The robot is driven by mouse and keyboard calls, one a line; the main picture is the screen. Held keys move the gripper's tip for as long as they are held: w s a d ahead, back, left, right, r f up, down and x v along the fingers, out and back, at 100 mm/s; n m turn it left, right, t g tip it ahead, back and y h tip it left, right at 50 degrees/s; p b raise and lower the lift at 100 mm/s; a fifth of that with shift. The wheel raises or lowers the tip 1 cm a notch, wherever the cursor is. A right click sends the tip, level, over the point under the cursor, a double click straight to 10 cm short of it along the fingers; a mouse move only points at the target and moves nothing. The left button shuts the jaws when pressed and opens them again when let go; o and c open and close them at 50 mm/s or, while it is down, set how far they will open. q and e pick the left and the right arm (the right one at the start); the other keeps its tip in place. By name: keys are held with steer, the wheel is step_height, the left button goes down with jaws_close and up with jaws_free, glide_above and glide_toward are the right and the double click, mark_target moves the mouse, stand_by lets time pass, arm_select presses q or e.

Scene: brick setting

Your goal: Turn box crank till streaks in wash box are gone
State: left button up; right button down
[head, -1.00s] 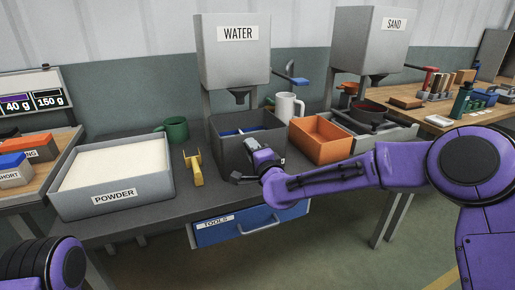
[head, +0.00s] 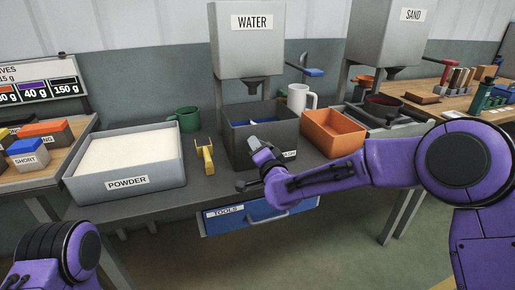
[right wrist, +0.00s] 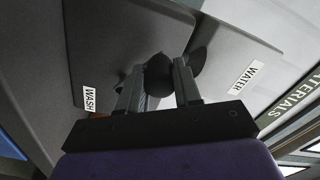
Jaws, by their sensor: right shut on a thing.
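The dark grey wash box (head: 285,130) stands under the water dispenser. A patch of blue (head: 240,123) shows inside it; I cannot make out streaks. My right gripper (head: 248,150) is at the box's front wall, partly covering the WASH label. In the right wrist view, my right gripper (right wrist: 160,88) has its two fingers on either side of a dark round knob of the crank (right wrist: 158,72), shut on it, close to the box wall. The rest of the crank is mostly hidden. My left arm shows at the lower left of the head view, its gripper out of sight.
A powder tray (head: 125,185), yellow tool (head: 207,160) and green mug (head: 186,118) are to the left. An orange box (head: 330,135) and white mug (head: 299,97) are to the right. A blue tools drawer (head: 255,215) is below.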

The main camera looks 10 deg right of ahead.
steer(key=c, duration=0.8)
jaws_free()
steer(key=shift+s, duration=0.1)
steer(key=s, duration=0.3)
steer(key=s+d+b, duration=0.1)
steer(key=s, duration=0.2)
steer(key=s+d, duration=0.1)
steer(key=s, duration=0.3)
steer(key=shift+s, duration=0.1)
